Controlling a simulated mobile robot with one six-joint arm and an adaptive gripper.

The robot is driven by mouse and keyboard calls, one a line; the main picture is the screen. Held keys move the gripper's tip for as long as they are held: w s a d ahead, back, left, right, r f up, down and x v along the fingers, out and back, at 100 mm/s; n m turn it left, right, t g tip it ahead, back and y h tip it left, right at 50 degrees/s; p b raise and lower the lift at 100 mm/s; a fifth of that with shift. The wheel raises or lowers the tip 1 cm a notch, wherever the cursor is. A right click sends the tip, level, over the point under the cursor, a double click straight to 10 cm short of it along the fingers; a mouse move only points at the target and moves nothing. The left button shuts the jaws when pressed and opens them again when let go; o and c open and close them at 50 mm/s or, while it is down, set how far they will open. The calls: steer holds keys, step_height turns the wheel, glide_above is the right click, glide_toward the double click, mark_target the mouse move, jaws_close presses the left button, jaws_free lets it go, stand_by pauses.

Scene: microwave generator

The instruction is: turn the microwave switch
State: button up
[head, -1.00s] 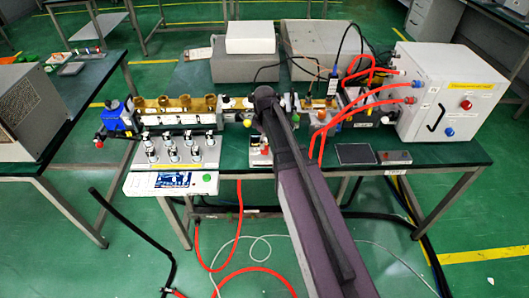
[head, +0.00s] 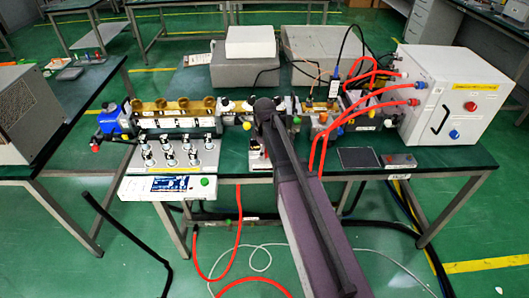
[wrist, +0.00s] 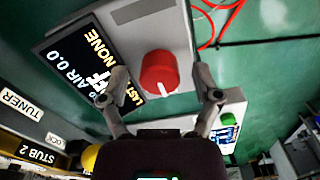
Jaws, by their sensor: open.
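A round red knob (wrist: 158,73) with a white pointer line stands on a pale box (wrist: 140,35) in the wrist view, beside a black display (wrist: 84,60) with white and yellow text. I take the knob to be the microwave switch. My gripper (wrist: 161,80) is open. One finger is left of the knob and one right, with gaps visible on both sides. How deep the fingertips reach along the knob is hard to tell. In the head view my arm hides the gripper and knob; part of a small box (head: 256,159) shows at its left.
A white box with a green button (wrist: 220,125) lies right of my fingers. In the head view, a brass-fitted waveguide line (head: 185,118) crosses the table behind my arm. A white cabinet (head: 455,97) with red hoses stands at the right. Bare green tabletop (head: 450,160) shows at front right.

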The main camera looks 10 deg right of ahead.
jaws_close()
steer(key=shift+m, duration=0.5)
steer(key=m, duration=0.5)
steer(key=shift+m, duration=0.3)
steer(key=m, duration=0.5)
steer(key=shift+s+m, duration=0.1)
steer(key=shift+m, duration=0.2)
